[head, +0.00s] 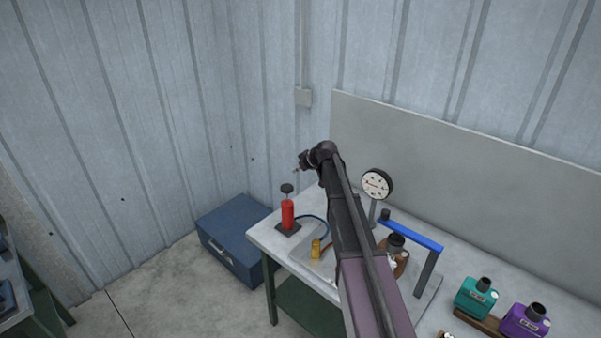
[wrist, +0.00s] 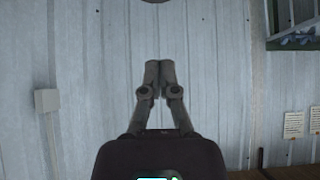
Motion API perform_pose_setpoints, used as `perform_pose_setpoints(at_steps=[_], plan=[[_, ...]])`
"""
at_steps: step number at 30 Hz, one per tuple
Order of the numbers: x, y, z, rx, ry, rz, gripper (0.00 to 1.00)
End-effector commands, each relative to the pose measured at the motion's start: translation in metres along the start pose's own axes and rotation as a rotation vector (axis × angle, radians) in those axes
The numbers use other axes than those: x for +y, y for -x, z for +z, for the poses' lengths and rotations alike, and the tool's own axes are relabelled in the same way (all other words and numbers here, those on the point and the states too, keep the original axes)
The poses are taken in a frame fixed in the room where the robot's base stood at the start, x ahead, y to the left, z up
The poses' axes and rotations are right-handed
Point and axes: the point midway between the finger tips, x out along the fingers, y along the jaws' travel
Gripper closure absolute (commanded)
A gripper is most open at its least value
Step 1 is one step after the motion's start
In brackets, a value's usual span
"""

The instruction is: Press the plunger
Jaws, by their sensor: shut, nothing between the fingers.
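The plunger is a black round knob (head: 287,188) on a thin rod, standing raised above an upright red pump cylinder (head: 287,214). The pump sits on a dark base at the near left corner of the workbench. My gripper (head: 297,169) is above and slightly right of the knob in the head view, apart from it in the picture. The wrist view shows my gripper (wrist: 158,66) with its two fingers together and nothing between them. A dark rounded shape (wrist: 155,1) is cut off at the top edge there; I cannot tell what it is.
The workbench (head: 262,236) also bears a dial gauge (head: 376,184), a blue clamp bar (head: 415,236), a brass fitting (head: 316,249), a teal muffler (head: 475,298) and a purple muffler (head: 524,321). My arm hides part of the bench. A blue toolbox (head: 229,250) stands on the floor at left.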

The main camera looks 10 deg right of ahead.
Motion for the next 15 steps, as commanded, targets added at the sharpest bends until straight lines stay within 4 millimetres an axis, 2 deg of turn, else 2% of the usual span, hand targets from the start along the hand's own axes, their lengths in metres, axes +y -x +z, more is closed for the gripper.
perform_pose_setpoints(at_steps=[1,15], plan=[[0.001,-0.010,0.002,0.000,0.000,0.000,1.00],[0.002,-0.061,0.002,0.000,0.000,0.001,1.00]])
